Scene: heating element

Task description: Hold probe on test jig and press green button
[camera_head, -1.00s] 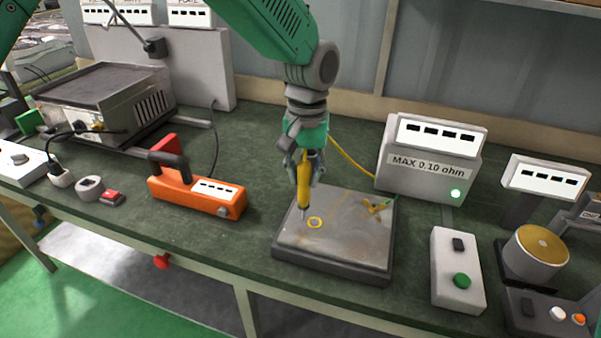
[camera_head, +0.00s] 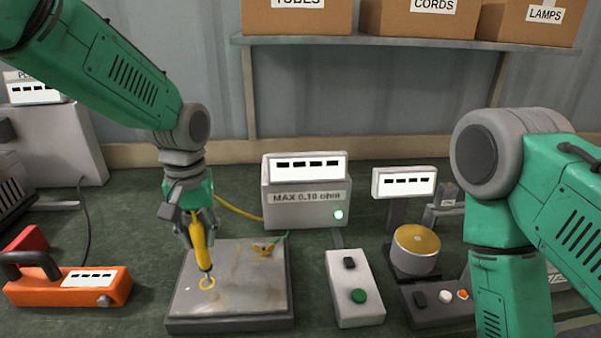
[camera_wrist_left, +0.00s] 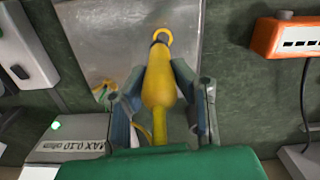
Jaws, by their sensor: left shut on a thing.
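My left gripper (camera_head: 196,228) is shut on the yellow probe (camera_head: 203,250), which points down at the test jig (camera_head: 240,275), a grey metal plate on a dark base. The probe's dark tip is at the yellow ring marked on the plate; whether it touches cannot be told. The left wrist view also shows the gripper (camera_wrist_left: 160,98) with the probe (camera_wrist_left: 158,80) between its fingers and the ring (camera_wrist_left: 162,36) just past it. The green button (camera_head: 358,296) sits on a white box (camera_head: 349,270) right of the jig. My right arm is at the right; its gripper is out of frame.
A meter labelled MAX 0.10 ohm (camera_head: 292,212) stands behind, with a lit green lamp (camera_head: 338,215). A yellow-green clip (camera_head: 264,249) lies on the jig. An orange tool (camera_head: 80,286) is to the left. A brass-topped cylinder (camera_head: 416,247) stands right of the button box.

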